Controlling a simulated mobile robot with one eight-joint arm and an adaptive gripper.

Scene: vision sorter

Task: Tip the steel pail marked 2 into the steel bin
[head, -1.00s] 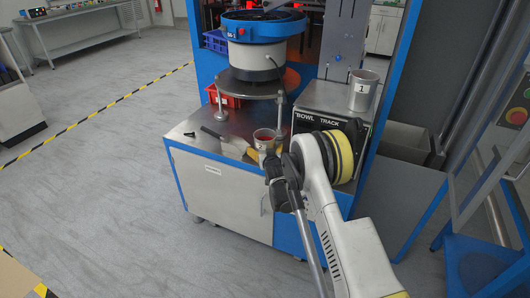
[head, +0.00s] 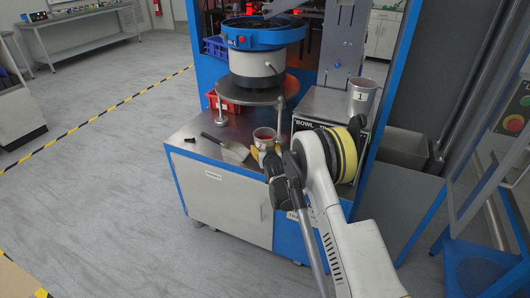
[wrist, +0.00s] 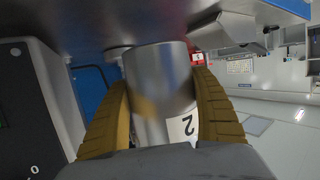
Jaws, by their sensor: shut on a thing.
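A grey open bin (head: 405,147), which looks like the steel bin, is at the right behind the blue post. Its inside is mostly hidden.
A steel pail marked 1 (head: 362,93) stands on the bowl track box (head: 322,103). A scoop (head: 232,150) lies left of the held pail. The blue bowl feeder (head: 254,38) stands behind, above a red crate (head: 224,103). A blue post (head: 397,70) rises before the bin.

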